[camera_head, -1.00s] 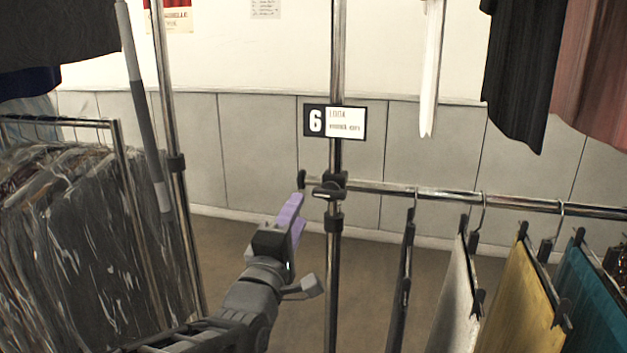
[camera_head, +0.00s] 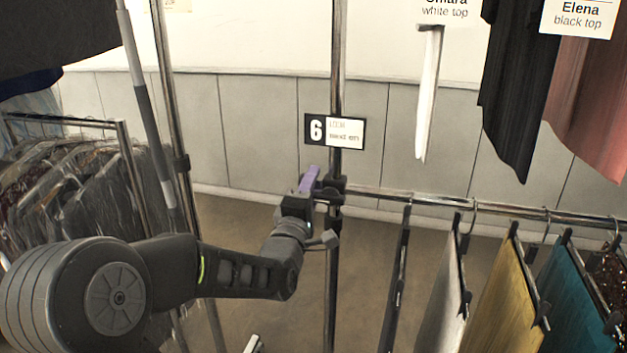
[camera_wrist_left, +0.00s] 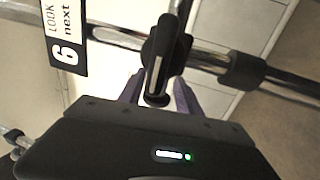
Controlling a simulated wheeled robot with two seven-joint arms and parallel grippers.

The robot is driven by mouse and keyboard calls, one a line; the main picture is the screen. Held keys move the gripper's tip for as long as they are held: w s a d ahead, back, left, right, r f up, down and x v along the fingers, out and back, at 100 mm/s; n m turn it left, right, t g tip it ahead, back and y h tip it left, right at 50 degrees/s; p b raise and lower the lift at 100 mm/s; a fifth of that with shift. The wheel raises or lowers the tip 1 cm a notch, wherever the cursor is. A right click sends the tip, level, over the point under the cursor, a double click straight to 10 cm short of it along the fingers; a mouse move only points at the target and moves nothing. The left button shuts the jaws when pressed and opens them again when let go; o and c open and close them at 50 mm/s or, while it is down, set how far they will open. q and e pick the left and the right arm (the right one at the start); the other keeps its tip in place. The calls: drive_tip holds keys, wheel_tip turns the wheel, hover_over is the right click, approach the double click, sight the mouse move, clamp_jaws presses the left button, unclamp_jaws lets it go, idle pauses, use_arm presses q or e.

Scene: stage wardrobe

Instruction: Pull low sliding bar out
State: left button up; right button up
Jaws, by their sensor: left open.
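The low sliding bar (camera_head: 480,208) is a chrome rail running right from a black clamp (camera_head: 334,190) on the upright post (camera_head: 331,270). Hangers with clothes hang on it. My left gripper (camera_head: 310,178), with purple fingers, is at the bar's left end beside the clamp. In the left wrist view, the open fingers (camera_wrist_left: 157,92) stand on either side of the bar's black-capped end (camera_wrist_left: 156,98); I cannot tell whether they touch it. The clamp also shows there (camera_wrist_left: 166,50). My right gripper is not in view.
A number 6 sign (camera_head: 335,131) is on the post just above the gripper. White, yellow (camera_head: 505,295) and teal (camera_head: 572,290) garments hang close on the right. A rack of covered clothes (camera_head: 90,195) stands left. Floor shows behind the post.

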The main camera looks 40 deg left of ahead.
use_arm(q)
drive_tip(key=shift+w+a, duration=0.1)
drive_tip(key=shift+w, duration=0.2)
drive_tip(key=shift+c, duration=0.4)
clamp_jaws()
idle(0.9)
